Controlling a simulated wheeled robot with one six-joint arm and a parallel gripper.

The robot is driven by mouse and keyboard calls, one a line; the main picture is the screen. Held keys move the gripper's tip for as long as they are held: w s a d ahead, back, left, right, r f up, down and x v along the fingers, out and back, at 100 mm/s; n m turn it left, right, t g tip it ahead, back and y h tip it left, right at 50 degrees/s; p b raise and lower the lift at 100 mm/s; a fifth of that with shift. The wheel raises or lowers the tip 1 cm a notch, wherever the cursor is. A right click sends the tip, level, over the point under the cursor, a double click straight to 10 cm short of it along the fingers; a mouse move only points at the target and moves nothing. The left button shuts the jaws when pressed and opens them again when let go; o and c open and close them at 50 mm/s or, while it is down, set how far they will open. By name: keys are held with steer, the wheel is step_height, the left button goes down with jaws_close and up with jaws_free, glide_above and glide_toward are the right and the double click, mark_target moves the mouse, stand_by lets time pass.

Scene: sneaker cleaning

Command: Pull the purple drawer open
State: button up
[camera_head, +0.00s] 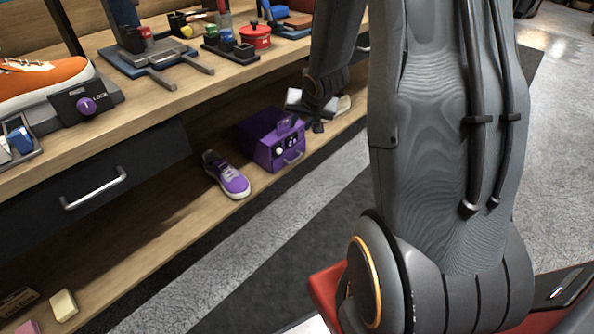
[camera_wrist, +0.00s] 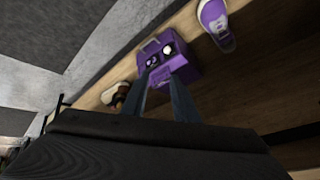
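The purple box (camera_head: 265,140) stands on the low wooden shelf. In the wrist view the purple box (camera_wrist: 183,68) is beyond the fingers, tilted in the picture. My gripper (camera_head: 317,124) hangs at the upper right of the box in the head view.
A purple sneaker (camera_head: 228,176) stands left of the box on the shelf. A brown-and-white shoe (camera_wrist: 115,93) is on the other side. The wooden worktop (camera_head: 150,112) with tools overhangs the shelf. A dark drawer (camera_head: 95,185) with a silver handle is at left. Open floor lies in front.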

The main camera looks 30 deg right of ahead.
steer(key=w+d+f+m+t+y+b, duration=0.15)
steer(key=w+d+f+b, duration=0.3)
steer(key=f, duration=0.45)
steer(key=w+d+f+m+t+y+b, duration=0.1)
steer(key=w+d+f+m+t+b, duration=0.35)
steer(key=f, duration=0.55)
step_height(320, 180, down, 12)
steer(key=d+m+t+y+b, duration=0.2)
steer(key=y+b, duration=0.2)
steer(key=b, duration=0.7)
steer(key=b+x, duration=0.2)
steer(key=x, duration=0.6)
jaws_close()
